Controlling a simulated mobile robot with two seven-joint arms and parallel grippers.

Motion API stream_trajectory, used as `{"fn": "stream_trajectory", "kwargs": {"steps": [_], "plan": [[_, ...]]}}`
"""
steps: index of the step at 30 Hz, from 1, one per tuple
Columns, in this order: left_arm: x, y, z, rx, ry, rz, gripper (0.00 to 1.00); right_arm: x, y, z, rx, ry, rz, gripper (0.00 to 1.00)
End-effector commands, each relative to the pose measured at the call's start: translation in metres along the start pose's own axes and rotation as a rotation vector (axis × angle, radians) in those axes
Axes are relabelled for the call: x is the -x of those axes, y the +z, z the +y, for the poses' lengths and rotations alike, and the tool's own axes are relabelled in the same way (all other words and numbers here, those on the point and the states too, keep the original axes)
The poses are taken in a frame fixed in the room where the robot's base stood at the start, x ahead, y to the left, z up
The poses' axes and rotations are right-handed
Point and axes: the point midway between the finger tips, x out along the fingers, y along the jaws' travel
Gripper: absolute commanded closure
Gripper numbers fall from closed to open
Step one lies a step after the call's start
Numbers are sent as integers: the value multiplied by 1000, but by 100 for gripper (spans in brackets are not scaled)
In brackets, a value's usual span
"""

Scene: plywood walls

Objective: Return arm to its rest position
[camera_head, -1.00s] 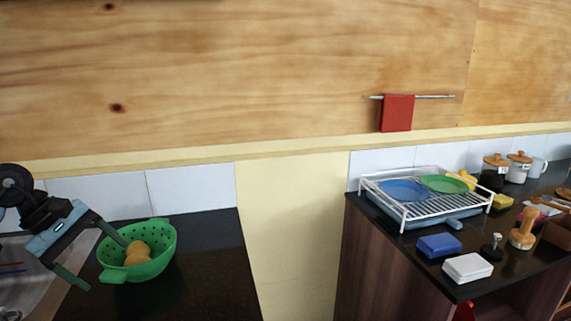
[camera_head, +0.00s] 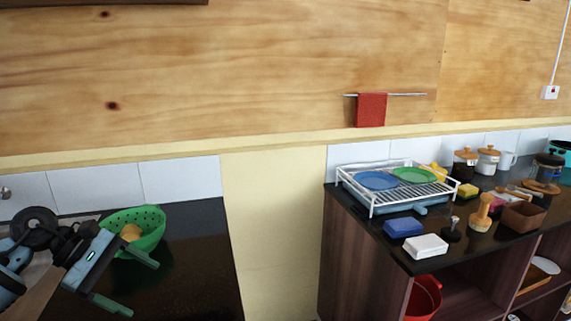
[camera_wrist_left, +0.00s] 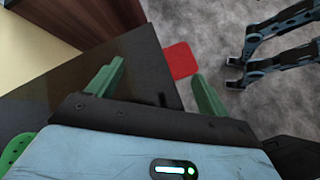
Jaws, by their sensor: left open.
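My left gripper (camera_head: 138,284) is open and empty, over the dark counter in front of the green colander (camera_head: 150,222). Its fingers point to the right in the head view. The colander stands on the counter with a yellow-brown item (camera_head: 131,232) inside; my gripper and arm hide part of the colander. In the left wrist view the two green fingers (camera_wrist_left: 158,82) are spread, with nothing between them, and a bit of the green colander (camera_wrist_left: 15,150) shows at the left edge. My right gripper is not in the head view.
The dark left counter (camera_head: 205,280) has free room right of the colander. Across a gap, the right counter (camera_head: 377,233) holds a white dish rack (camera_head: 372,205) with plates, a blue block (camera_head: 404,227) and a white block (camera_head: 426,247). A red flat patch (camera_wrist_left: 180,61) shows below in the wrist view.

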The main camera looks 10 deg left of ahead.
Motion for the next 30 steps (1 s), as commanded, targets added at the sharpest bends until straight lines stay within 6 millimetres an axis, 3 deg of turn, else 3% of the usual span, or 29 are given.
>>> {"fn": "stream_trajectory", "kwargs": {"steps": [1,8,13,17,20,23,25,26,30], "plan": [[-19,7,-5,66,11,-75,21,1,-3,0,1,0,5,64],[-96,41,-28,553,78,-490,21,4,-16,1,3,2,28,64],[-136,51,-49,1119,115,-834,21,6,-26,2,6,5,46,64],[-160,38,-73,1604,134,-1067,21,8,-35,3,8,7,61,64],[-179,18,-101,1999,152,-1227,21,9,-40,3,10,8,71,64],[-199,-5,-142,2408,180,-1373,21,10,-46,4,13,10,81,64],[-215,-20,-179,2700,210,-1464,21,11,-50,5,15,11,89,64],[-222,-26,-197,-2710,-217,1440,21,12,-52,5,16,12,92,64],[-250,-38,-278,-2296,-224,1125,21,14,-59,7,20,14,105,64]]}}
